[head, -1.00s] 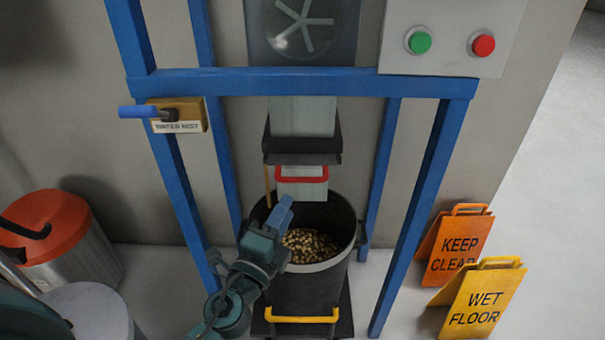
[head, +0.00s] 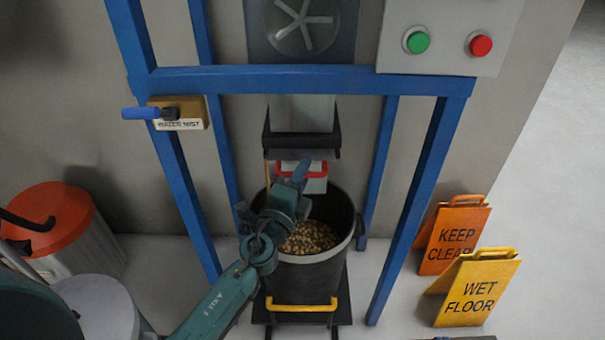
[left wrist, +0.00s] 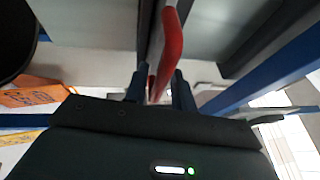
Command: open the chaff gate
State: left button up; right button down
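The chaff gate, a pale plate (head: 316,187) with a red bar handle (head: 320,174), hangs below the chute and above the bucket in the head view. In the left wrist view the red handle (left wrist: 171,38) runs down the middle, between my fingers. My left gripper (head: 296,172) is at the handle's left part and hides some of it. In the left wrist view the left gripper (left wrist: 158,88) is open, one finger on each side of the bar, with gaps showing. Whether a finger touches the bar is unclear. My right gripper is not in view.
A water mist lever (head: 140,113) is at left. Two warning signs (head: 480,290) stand right, an orange-lidded bin (head: 55,215) left.

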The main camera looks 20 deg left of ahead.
pick_arm(q)
grip_shut()
